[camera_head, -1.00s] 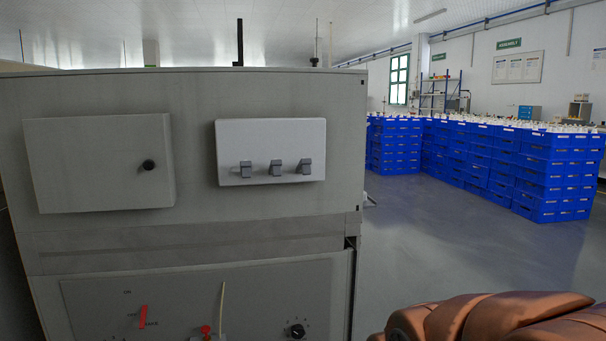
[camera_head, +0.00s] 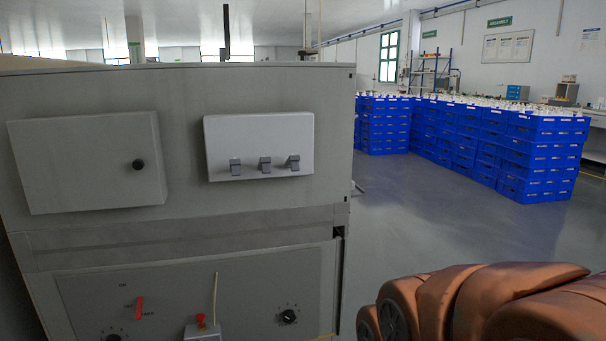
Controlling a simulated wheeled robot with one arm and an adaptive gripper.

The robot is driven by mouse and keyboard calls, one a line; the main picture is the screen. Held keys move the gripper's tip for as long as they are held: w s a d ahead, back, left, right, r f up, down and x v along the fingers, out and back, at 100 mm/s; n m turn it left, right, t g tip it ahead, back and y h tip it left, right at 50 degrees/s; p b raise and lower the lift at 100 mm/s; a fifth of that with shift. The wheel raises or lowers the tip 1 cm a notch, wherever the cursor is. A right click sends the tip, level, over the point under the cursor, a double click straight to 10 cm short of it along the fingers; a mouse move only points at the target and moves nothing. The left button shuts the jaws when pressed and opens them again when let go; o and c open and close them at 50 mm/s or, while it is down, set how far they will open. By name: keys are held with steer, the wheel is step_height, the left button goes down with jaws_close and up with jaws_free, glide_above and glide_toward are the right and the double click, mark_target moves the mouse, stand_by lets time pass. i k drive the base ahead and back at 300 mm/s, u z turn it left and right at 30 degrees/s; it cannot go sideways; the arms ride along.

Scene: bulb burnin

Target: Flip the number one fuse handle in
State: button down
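Three small grey fuse handles stick out near the lower edge of a light grey panel (camera_head: 258,138) on the upper front of a grey cabinet. They are the left handle (camera_head: 235,167), the middle handle (camera_head: 265,164) and the right handle (camera_head: 293,162). The right one looks more tilted than the other two. I cannot read any numbers by them. My gripper is not in view. My brown arm shows at the lower right, apart from the cabinet.
A closed box door (camera_head: 85,162) with a black knob is left of the panel. Below are a red lever (camera_head: 140,307), a red button (camera_head: 201,321) and a black dial (camera_head: 288,316). Stacked blue crates (camera_head: 540,160) stand at the right. Open floor (camera_head: 420,225) lies between.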

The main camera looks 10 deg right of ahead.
mark_target(293, 162)
steer(key=z, duration=0.05)
steer(key=i, duration=0.4)
steer(key=u, duration=0.8)
